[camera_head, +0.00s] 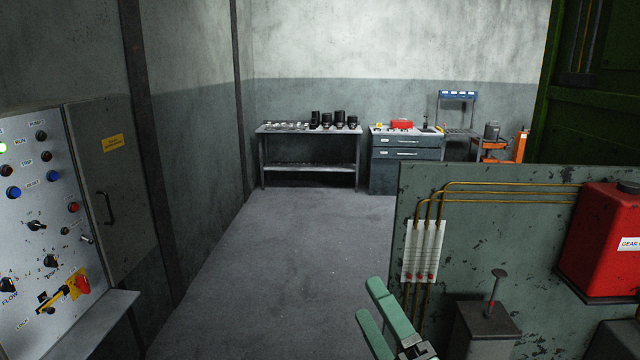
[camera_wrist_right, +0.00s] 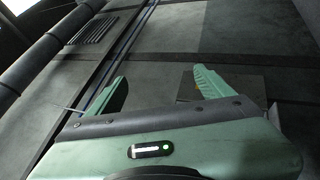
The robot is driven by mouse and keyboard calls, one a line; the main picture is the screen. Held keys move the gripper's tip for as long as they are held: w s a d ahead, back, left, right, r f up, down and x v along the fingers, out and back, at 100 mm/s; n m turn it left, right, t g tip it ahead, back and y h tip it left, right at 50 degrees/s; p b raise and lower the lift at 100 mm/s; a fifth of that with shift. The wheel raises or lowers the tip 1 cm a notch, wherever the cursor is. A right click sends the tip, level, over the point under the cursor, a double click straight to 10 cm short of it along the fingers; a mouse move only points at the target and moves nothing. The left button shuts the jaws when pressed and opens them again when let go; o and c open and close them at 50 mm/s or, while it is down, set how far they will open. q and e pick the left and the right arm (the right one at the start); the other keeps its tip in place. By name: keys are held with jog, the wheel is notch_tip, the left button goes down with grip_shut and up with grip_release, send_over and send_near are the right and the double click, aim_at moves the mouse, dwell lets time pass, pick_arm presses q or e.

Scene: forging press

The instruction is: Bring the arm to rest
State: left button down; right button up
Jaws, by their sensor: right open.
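My right gripper (camera_head: 375,312) shows at the bottom of the head view, right of centre. Its two green fingers are apart, with nothing between them. It is in the air, left of the grey-green machine panel (camera_head: 455,235). In the right wrist view my right gripper (camera_wrist_right: 158,90) also shows spread and empty, with dark panels beyond it. Most of the right arm is hidden below the head view's edge. My left gripper is in neither view.
A control panel (camera_head: 30,215) with buttons and a yellow-red switch stands at left. A red gear oil tank (camera_head: 605,240) and a lever on a box (camera_head: 485,325) are at right. A workbench (camera_head: 310,130) and drawer cabinet (camera_head: 405,165) stand far back. The middle floor is clear.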

jog(key=s+d+f+m+g+h, duration=0.1)
jog(key=d+f+m+g+h, duration=0.2)
jog(key=d+f+m+h, duration=0.35)
jog(key=s+d+f+m+g+h, duration=0.2)
jog(key=d+f+m+g+h, duration=0.15)
jog(key=f+m, duration=0.55)
jog(key=s+d+f+m+g+y, duration=0.1)
jog(key=s+f+m+g, duration=0.3)
jog(key=s+f, duration=0.55)
jog(key=s+d+f+m+g, duration=0.2)
jog(key=s+f+g, duration=0.5)
jog(key=s, duration=0.4)
notch_tip(320, 180, down, 34)
jog(key=s+b, duration=0.2)
jog(key=b, duration=0.4)
jog(key=s+d+f+g+b, duration=0.1)
jog(key=s+f+b, duration=0.3)
jog(key=s+f, duration=1.1)
notch_tip(320, 180, down, 4)
jog(key=shift+s+d+f, duration=0.2)
jog(key=shift+s+d, duration=0.05)
jog(key=shift+d, duration=0.35)
jog(key=shift+g, duration=0.25)
